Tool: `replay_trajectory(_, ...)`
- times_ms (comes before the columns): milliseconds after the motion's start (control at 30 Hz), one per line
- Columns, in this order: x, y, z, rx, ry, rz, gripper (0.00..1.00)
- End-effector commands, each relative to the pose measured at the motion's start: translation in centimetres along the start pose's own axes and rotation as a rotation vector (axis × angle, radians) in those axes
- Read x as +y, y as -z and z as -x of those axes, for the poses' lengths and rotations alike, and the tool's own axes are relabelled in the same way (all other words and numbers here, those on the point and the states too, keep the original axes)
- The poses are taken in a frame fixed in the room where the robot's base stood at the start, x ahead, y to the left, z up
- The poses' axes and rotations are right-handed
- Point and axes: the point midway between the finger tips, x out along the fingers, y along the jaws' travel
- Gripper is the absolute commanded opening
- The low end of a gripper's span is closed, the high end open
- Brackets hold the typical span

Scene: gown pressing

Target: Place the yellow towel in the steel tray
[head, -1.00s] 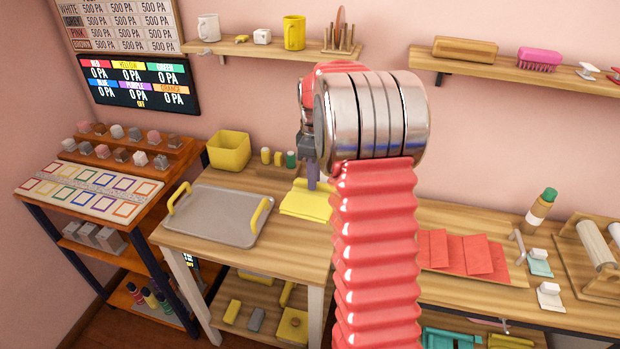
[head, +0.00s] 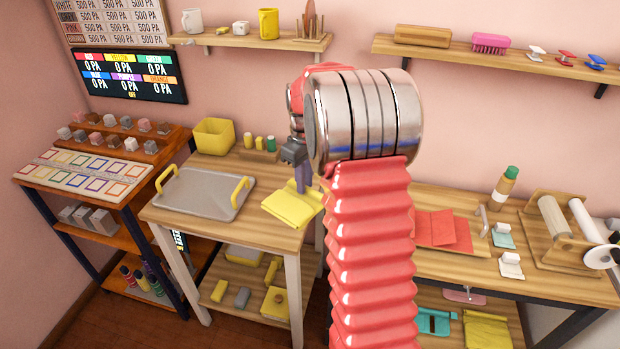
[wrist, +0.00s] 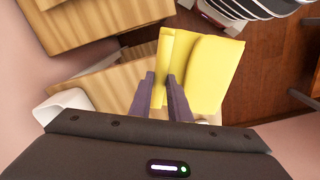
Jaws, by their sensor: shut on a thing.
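The yellow towel (head: 290,208) is folded flat, and my gripper (head: 304,184) is shut on its back edge from above. In the head view it shows over the front right part of the left wooden table, right of the steel tray and apart from it. In the wrist view the towel (wrist: 207,72) sticks out past my fingers (wrist: 162,80), with brown floor behind part of it, so it looks lifted; its height is unclear. The steel tray (head: 203,192) is grey and empty, with two yellow handles, on the left of that table. My arm hides part of the table's right end.
A yellow bin (head: 213,136) and small bottles (head: 258,143) stand at the table's back. A rack with colored squares (head: 84,174) stands left. Red cloths (head: 440,230) lie on the right table. A wall shelf (head: 255,42) hangs above.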

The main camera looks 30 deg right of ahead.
Motion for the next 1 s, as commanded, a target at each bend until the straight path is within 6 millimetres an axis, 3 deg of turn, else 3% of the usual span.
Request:
replay_trajectory(267, -4.2, 2.2, -1.5, 0.002, 0.0, -0.215, 0.0)
replay_trajectory(500, -12.1, 5.3, -3.2, -0.003, 0.005, -0.364, 0.0)
replay_trajectory(700, -18.9, 7.3, -4.0, -0.008, 0.007, -0.365, 0.0)
replay_trajectory(800, -21.3, 7.9, -4.1, -0.01, 0.008, -0.34, 0.0)
replay_trajectory(1000, -23.3, 8.3, -4.2, -0.013, 0.008, -0.314, 0.0)
